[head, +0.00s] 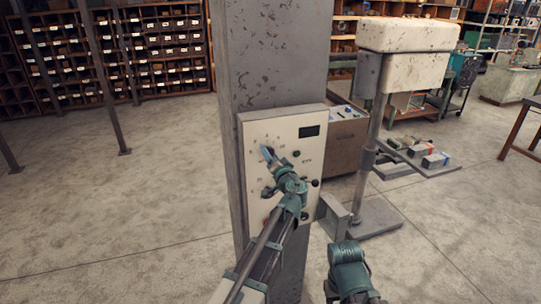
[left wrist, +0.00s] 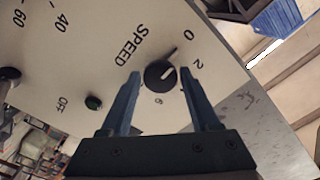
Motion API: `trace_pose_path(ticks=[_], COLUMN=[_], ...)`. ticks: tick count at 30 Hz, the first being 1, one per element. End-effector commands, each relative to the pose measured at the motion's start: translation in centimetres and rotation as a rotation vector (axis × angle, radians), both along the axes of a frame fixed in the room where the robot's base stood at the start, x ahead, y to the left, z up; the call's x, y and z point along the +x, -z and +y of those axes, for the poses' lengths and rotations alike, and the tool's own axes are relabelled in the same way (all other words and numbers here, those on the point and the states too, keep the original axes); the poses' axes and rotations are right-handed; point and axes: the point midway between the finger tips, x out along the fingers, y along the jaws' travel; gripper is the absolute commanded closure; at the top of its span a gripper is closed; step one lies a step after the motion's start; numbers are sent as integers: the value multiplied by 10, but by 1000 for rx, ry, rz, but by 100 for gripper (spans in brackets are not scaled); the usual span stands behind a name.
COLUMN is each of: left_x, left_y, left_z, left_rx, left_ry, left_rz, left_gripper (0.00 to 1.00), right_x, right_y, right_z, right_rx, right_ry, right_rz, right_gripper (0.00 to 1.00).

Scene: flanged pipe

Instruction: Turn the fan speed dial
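My left gripper (head: 268,152) is at the panel's upper left in the head view and covers the dial there. In the left wrist view, the left gripper (left wrist: 161,82) is open, with one blue finger on each side of the dial and gaps between. My right arm shows at the bottom of the head view; its fingers cannot be made out.
A drill-press-like machine (head: 408,38) stands to the right.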

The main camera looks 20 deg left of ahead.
Motion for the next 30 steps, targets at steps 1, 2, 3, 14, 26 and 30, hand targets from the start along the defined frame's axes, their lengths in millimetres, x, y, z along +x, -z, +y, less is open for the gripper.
trace_pose_path(ticks=[1,2,3,14,26,30], left_x=[0,0,0,-6,-74,-93], left_y=[0,0,0,-1,-1,0], left_z=[0,0,0,-4,-48,-62], left_rx=[1,1,2,5,5,5], left_ry=[1,1,0,1,4,4], left_rz=[0,0,0,0,0,0], left_gripper=[27,21,19,19,19,19], right_x=[0,0,0,0,0,0], right_y=[0,0,0,0,0,0], right_z=[0,0,0,0,0,0], right_rx=[0,0,0,0,0,0], right_ry=[0,0,0,0,0,0], right_rz=[0,0,0,0,0,0], right_gripper=[50,50,50,50,50,50])
